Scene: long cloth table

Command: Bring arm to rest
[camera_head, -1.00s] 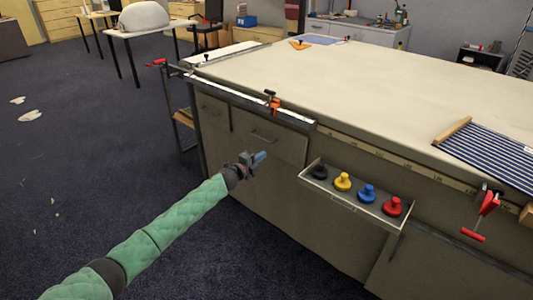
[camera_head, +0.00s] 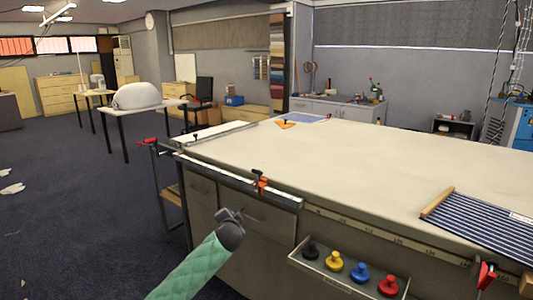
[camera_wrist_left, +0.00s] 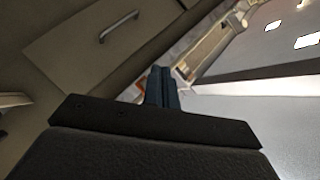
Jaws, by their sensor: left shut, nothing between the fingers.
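My left arm, in a green sleeve, comes in from the bottom of the head view. Its gripper (camera_head: 232,216) is in front of the cabinet drawers, near the table's left front corner. In the left wrist view the two fingers (camera_wrist_left: 162,88) are together with nothing between them. The fingertips are mostly hidden behind the wrist in the head view. My right gripper is not in view.
The long cloth table (camera_head: 350,160) stands close ahead. A metal rail with an orange clamp (camera_head: 261,183) runs along its front left edge. An open tray (camera_head: 300,262) with several coloured knobs juts out to the right. A striped cloth (camera_head: 485,232) lies at right.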

